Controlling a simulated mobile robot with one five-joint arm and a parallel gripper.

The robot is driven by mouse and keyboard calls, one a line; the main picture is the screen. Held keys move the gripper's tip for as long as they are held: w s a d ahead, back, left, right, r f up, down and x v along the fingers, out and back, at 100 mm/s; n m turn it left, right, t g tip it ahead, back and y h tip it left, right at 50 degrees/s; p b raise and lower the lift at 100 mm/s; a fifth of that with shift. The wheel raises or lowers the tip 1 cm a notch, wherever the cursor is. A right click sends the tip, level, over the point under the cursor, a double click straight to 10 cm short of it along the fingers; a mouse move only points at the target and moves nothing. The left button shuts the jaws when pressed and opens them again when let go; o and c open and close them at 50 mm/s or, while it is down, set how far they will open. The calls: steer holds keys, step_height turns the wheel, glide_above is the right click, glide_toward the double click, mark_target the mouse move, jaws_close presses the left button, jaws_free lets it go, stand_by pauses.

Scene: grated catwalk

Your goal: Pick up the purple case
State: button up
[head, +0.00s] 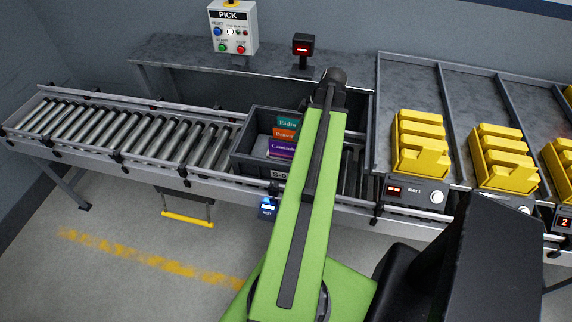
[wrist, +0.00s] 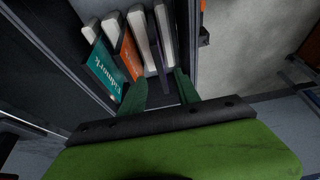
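The purple case (head: 281,149) stands in a dark grey crate (head: 252,166) on the roller conveyor, in front of an orange case (head: 284,134) and a teal case (head: 287,122). My arm covers the crate's right part in the head view, and my gripper is hidden there. In the wrist view, my gripper's (wrist: 160,90) two green fingers are apart and point into the crate. The dark purple case (wrist: 160,45) shows just beyond the gap between them, right of the orange case (wrist: 130,52) and teal case (wrist: 106,70). Contact cannot be told.
Several yellow bins (head: 420,145) stand in sloped lanes at the right. A PICK button box (head: 233,27) and a small red display (head: 303,44) are behind the conveyor. The rollers (head: 130,130) left of the crate are bare. A conveyor rail (head: 120,165) runs along the front.

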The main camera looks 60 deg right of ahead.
mark_target(287, 151)
steer(key=b+x, duration=0.5)
steer(key=x, duration=0.3)
steer(key=shift+s+b, duration=0.2)
steer(key=shift+b, duration=0.15)
steer(key=shift+w+r, duration=0.1)
steer(key=b+x, duration=0.4)
steer(key=x, duration=0.1)
steer(key=shift+b, duration=0.3)
steer(key=shift+f, duration=0.35)
jaws_close()
